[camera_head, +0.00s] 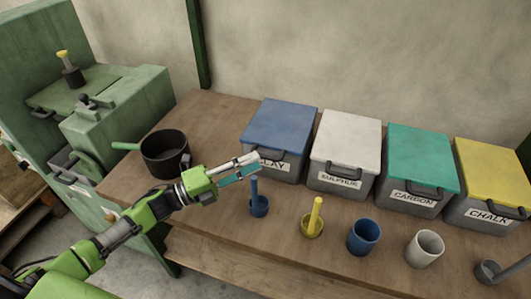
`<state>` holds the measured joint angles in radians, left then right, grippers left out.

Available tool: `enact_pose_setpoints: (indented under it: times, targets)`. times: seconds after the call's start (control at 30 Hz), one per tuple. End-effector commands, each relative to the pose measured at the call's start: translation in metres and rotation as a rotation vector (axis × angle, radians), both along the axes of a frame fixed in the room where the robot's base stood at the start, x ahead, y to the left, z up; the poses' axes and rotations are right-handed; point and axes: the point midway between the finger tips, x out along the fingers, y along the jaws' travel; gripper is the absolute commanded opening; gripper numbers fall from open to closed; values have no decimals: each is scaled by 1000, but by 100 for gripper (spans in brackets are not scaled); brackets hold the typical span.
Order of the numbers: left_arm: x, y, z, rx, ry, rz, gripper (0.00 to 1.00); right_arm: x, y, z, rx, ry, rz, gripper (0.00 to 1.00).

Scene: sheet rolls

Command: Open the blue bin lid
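The blue bin's lid (280,122) lies flat and shut on a grey bin labelled CLAY (290,171), at the left end of the bin row. A dark handle is on the lid's front edge. My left gripper (257,163) is in front of this bin, with its fingertips by the left part of the handle and label. It hides part of the bin's front. I cannot tell whether the fingers touch the handle or how far apart they are. My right gripper is not in view.
Bins with white (349,137), green (420,157) and yellow (492,171) lids stand to the right, all shut. A black pan (165,152) is left of my gripper. Blue (259,206) and yellow (312,226) scoops, a blue cup (364,237) and a white cup (425,248) stand in front.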

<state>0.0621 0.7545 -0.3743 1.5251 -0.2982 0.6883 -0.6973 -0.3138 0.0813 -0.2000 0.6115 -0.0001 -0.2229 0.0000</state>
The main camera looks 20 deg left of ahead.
Motion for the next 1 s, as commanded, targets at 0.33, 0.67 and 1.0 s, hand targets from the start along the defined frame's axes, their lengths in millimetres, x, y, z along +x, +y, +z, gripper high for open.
enact_pose_setpoints:
  times: [0.33,0.67,1.0]
  targets:
    - [30,-33,6,-1,1,1,26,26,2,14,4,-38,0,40]
    - [32,-35,6,0,1,0,26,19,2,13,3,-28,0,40]
    - [32,-35,7,1,4,1,0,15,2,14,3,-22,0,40]
